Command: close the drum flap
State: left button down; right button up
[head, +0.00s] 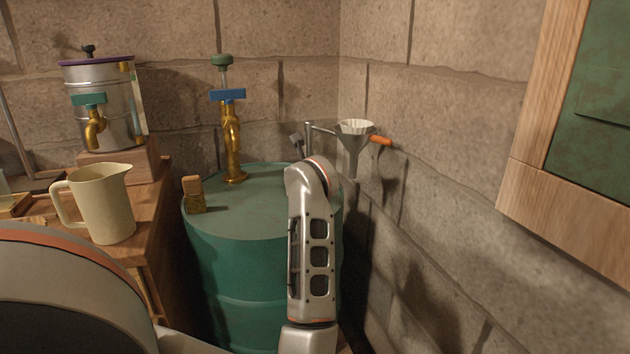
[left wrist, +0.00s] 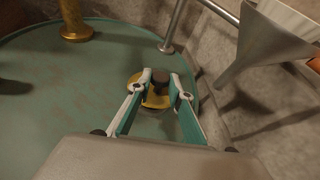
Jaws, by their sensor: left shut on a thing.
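The green drum (head: 245,215) stands in the corner, and its top (left wrist: 60,90) fills much of the left wrist view. Near the rim there, a small brass piece (left wrist: 157,101) with a dark knob, which looks like the flap, sits at the drum top. My left gripper (left wrist: 161,85) has its fingers on either side of the dark knob (left wrist: 160,76) and is shut on it. I cannot tell whether the flap lies flat or is tilted. In the head view my arm hides the flap and the left gripper. My right gripper is not in view.
A funnel (head: 355,140) hangs on a metal arm beside the wall, close to my left gripper. A cream jug (head: 103,205) and a metal urn (head: 95,100) stand left.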

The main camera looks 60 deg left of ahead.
pick_arm(q)
jog(key=shift+d+f, duration=0.25)
jog(key=shift+f, duration=0.4)
jog(key=shift+s+d+f, duration=0.1)
jog(key=shift+d+f, duration=0.3)
jog(key=shift+f, duration=0.35)
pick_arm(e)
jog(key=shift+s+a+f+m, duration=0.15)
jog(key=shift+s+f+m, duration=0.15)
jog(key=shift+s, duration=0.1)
pick_arm(q)
jog(key=shift+f, duration=0.1)
jog(key=c, duration=1.8)
grip_release()
jog(key=shift+a, duration=0.1)
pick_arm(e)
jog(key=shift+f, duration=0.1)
pick_arm(q)
jog(key=shift+r, duration=0.4)
notch_tip(320, 180, up, 10)
jog(key=shift+f, duration=0.1)
